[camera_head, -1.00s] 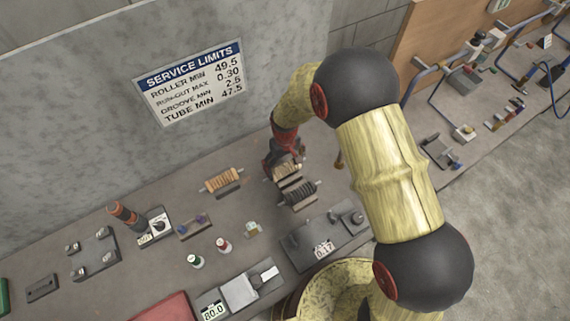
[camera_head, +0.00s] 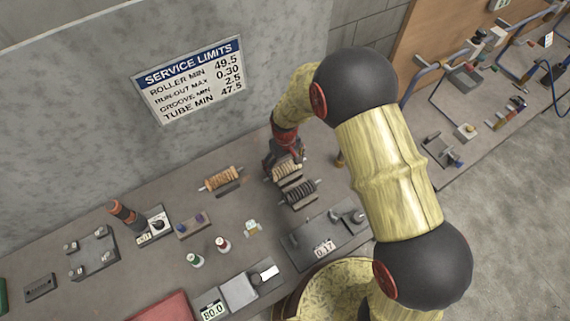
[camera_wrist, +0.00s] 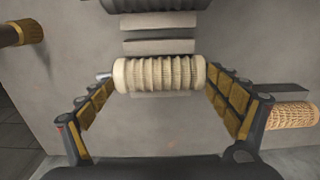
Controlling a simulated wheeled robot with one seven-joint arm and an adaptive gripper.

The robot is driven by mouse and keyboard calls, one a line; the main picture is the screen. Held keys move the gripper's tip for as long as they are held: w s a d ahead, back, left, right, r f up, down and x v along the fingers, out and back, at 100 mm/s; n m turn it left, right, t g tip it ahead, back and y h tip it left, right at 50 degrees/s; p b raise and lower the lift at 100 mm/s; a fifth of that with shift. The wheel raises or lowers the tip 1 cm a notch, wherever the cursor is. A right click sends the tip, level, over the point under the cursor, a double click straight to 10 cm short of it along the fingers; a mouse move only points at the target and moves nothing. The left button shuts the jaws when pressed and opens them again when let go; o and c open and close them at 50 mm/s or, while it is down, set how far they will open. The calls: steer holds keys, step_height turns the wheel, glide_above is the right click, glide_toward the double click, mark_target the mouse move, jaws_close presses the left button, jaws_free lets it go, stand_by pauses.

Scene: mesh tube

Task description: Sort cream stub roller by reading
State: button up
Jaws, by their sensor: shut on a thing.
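The cream stub roller (camera_wrist: 158,74), ribbed and with a short pale shaft showing at its left end, lies crosswise between the fingers of my gripper (camera_wrist: 163,85) in the wrist view. The padded fingers are shut on its two ends. In the head view my gripper (camera_head: 284,160) points down at the back of the bench, with the cream roller (camera_head: 286,171) under it, partly hidden. How high the roller is above the bench I cannot tell. A dark roller (camera_head: 301,193) rests on a stand just in front. An orange roller (camera_head: 220,179) rests on another stand to the left.
The wall sign (camera_head: 190,80) reads roller min 49.5, run-out max 0.30, groove min 2.5, tube min 47.5. A gauge (camera_head: 324,248) shows about 0.17, a scale (camera_head: 213,311) 80.0. Two small bottles (camera_head: 222,244) stand mid-bench. A red tray (camera_head: 165,307) is at the front.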

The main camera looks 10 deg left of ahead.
steer(key=shift+f, duration=0.15)
steer(key=o, duration=1.4)
step_height(320, 180, up, 19)
steer(key=p, duration=0.4)
stand_by(0.6)
